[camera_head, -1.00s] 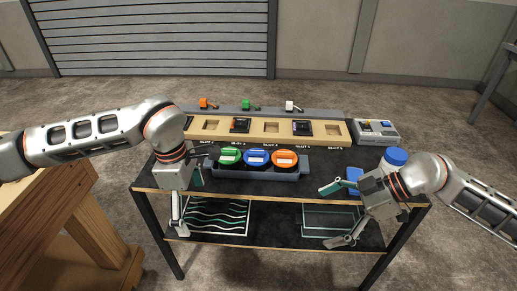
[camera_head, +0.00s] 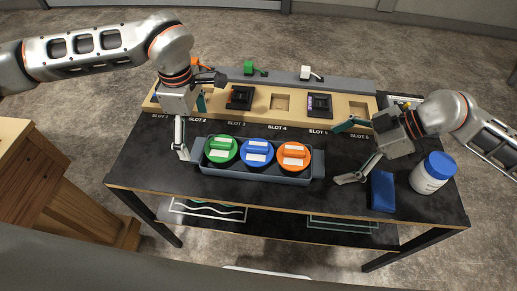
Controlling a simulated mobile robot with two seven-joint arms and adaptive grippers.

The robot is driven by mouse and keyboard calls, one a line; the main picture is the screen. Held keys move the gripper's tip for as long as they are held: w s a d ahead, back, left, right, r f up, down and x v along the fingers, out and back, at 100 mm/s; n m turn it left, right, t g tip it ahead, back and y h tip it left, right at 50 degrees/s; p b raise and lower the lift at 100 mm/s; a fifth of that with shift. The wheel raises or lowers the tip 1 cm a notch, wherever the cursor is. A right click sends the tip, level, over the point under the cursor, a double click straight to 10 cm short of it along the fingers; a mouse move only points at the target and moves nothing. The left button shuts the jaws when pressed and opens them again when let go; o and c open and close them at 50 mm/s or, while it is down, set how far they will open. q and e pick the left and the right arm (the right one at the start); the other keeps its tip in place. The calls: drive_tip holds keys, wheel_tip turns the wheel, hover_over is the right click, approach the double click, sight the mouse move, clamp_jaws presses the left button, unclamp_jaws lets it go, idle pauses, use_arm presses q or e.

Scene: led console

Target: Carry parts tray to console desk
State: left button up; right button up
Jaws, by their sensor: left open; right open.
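The parts tray (camera_head: 252,178) is a grey-blue tray holding a green (camera_head: 221,150), a blue (camera_head: 257,152) and an orange round container (camera_head: 293,156) in a row. It rests on the dark console desk (camera_head: 145,177), in front of the slot board. My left gripper (camera_head: 192,128) is open at the tray's left end, one finger hanging close to the tray's left handle; I cannot tell if it touches. My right gripper (camera_head: 344,152) is open, its fingers spread to the right of the tray's right end, apart from it.
The wooden slot board (camera_head: 281,102) holds dark modules in some slots. Orange, green and white connectors stand behind it. A blue box (camera_head: 382,190) and a white bottle with a blue cap (camera_head: 432,173) stand at the right. A wooden table (camera_head: 30,175) is at the left.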

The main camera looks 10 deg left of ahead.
sight(315, 161)
use_arm(q)
drive_tip(key=shift+s, duration=0.2)
use_arm(e)
drive_tip(key=shift+s, duration=0.2)
use_arm(q)
drive_tip(key=shift+w+f, duration=0.1)
drive_tip(key=shift+f, duration=3.85)
use_arm(e)
drive_tip(key=shift+x, duration=3.9)
drive_tip(key=shift+w, duration=0.1)
use_arm(q)
drive_tip(key=c, duration=1.4)
use_arm(e)
drive_tip(key=c, duration=1.4)
